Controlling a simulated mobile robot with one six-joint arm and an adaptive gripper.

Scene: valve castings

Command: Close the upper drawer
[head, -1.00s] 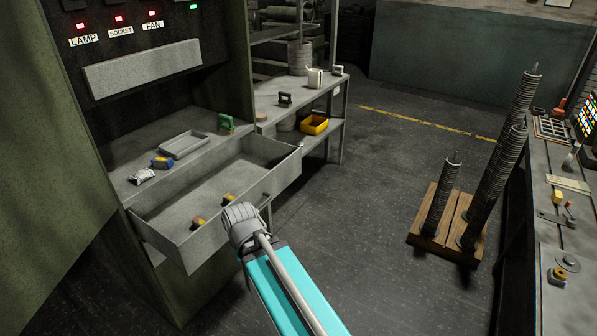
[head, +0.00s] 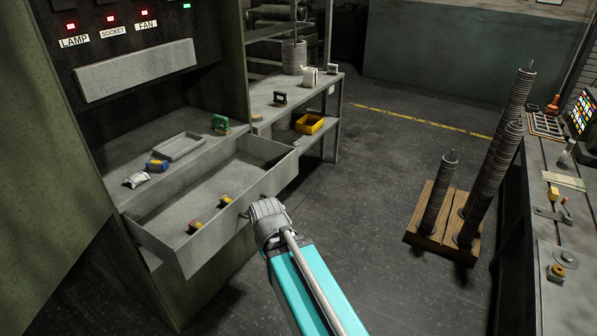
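The grey upper drawer (head: 212,243) stands pulled well out of the green cabinet (head: 168,285), below its worktop. Two small yellow-and-dark objects lie in it, one nearer the front (head: 195,228) and one farther back (head: 225,201). A dark handle shows partly on the drawer front, next to my arm. The grey wrist end of my arm (head: 268,220) is in front of the drawer's front panel, right of its middle. The gripper fingers are hidden or too small to make out, so their opening and any contact with the handle cannot be told.
On the cabinet worktop are a grey tray (head: 181,146), a green object (head: 220,124), a blue-yellow item (head: 157,165) and a silvery packet (head: 136,180). A shelf with a yellow bin (head: 309,124) stands behind. Disc stacks on a pallet (head: 430,245) and a bench (head: 570,215) are right; floor between is clear.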

